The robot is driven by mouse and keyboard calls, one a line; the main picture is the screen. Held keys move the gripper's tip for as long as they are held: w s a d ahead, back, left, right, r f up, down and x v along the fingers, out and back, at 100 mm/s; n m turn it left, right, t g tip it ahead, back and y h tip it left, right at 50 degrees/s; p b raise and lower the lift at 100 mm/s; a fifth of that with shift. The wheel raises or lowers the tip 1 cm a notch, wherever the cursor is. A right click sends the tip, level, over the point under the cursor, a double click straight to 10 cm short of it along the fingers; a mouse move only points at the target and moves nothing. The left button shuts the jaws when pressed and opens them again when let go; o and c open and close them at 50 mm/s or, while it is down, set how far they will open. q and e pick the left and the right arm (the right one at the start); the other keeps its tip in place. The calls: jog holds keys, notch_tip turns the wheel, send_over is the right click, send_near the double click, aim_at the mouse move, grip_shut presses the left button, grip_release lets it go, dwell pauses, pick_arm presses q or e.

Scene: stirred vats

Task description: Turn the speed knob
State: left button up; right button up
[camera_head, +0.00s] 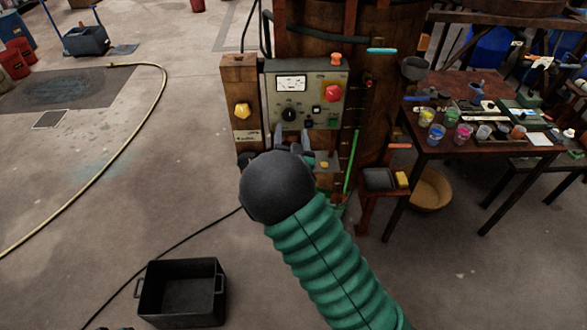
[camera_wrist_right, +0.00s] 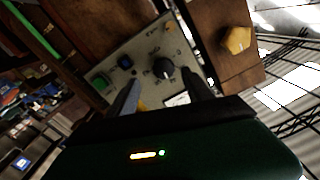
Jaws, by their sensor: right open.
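A grey control panel (camera_head: 325,90) is fixed to the front of a large wooden vat. On it is a round black knob (camera_head: 289,114) with marks around it, which I take as the speed knob. It also shows in the right wrist view (camera_wrist_right: 164,69). My right gripper (camera_head: 292,140) is open, its fingertips just below the knob in the head view. In the right wrist view the two fingers (camera_wrist_right: 162,90) are apart on either side below the knob, with nothing between them. I cannot tell whether they touch the panel. My left gripper is not in view.
A yellow knob (camera_head: 242,110) sits on a wooden box left of the panel. A cluttered table (camera_head: 440,150) stands right of the vat. A black bin (camera_head: 182,290) is on the floor.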

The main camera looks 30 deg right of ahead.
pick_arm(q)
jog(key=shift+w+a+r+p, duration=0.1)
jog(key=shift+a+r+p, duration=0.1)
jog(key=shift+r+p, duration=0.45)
pick_arm(e)
jog(key=v, duration=1.3)
jog(key=shift+s+a, duration=0.25)
jog(key=shift+a, duration=0.05)
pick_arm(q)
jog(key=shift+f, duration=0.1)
